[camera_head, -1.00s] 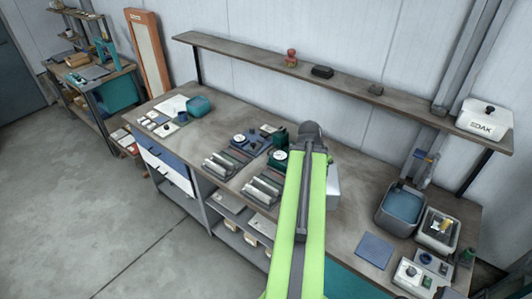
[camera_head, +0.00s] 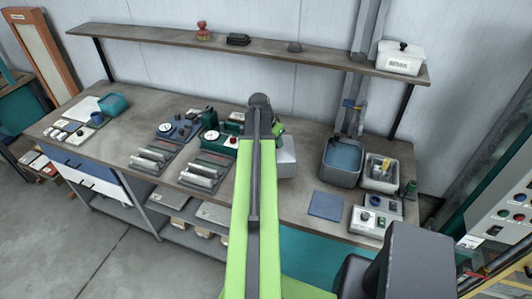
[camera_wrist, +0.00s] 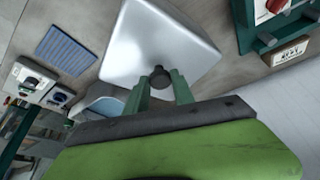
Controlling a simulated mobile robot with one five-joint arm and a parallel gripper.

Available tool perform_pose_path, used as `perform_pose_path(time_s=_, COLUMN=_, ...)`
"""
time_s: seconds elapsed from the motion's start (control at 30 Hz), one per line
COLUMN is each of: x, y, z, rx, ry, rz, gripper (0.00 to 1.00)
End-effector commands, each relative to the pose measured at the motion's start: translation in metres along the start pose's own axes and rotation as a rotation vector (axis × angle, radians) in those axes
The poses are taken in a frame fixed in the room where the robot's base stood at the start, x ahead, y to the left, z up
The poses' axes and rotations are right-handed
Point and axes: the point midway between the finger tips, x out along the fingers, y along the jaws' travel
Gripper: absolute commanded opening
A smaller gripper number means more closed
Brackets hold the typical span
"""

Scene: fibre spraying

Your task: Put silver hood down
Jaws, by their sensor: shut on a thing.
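The silver hood (camera_wrist: 160,45) is a pale metal box with a dark round knob (camera_wrist: 160,78). My gripper (camera_wrist: 163,85) is shut on the knob, with one green finger on each side of it. In the head view, my arm partly hides the hood (camera_head: 287,158), which shows just right of it over the workbench (camera_head: 300,180). I cannot tell whether its underside touches the bench.
A ribbed blue mat (camera_head: 326,205) lies to the hood's right, with a grey basin (camera_head: 342,162) and a control box (camera_head: 368,222) beyond. A shelf (camera_head: 270,48) runs behind, carrying a white lidded box (camera_head: 400,57).

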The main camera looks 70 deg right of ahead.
Motion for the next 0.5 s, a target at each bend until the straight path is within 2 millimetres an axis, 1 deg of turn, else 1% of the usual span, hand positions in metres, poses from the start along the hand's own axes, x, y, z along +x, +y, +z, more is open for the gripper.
perform_pose_path(time_s=0.03, x=0.022, y=0.0, z=0.009, rx=0.0, ry=0.0, rz=0.0, gripper=0.0)
perform_pose_path(time_s=0.07, x=0.027, y=0.0, z=0.011, rx=0.0, ry=0.0, rz=0.0, gripper=0.0)
perform_pose_path(time_s=0.13, x=0.032, y=0.0, z=0.014, rx=-0.001, ry=0.0, rz=0.0, gripper=0.0)
perform_pose_path(time_s=0.27, x=0.03, y=0.0, z=0.013, rx=-0.001, ry=0.0, rz=0.0, gripper=0.0)
perform_pose_path(time_s=0.37, x=0.041, y=-0.001, z=0.018, rx=-0.001, ry=0.0, rz=0.0, gripper=0.0)
perform_pose_path(time_s=0.5, x=0.064, y=-0.001, z=0.027, rx=-0.001, ry=0.0, rz=-0.001, gripper=0.0)
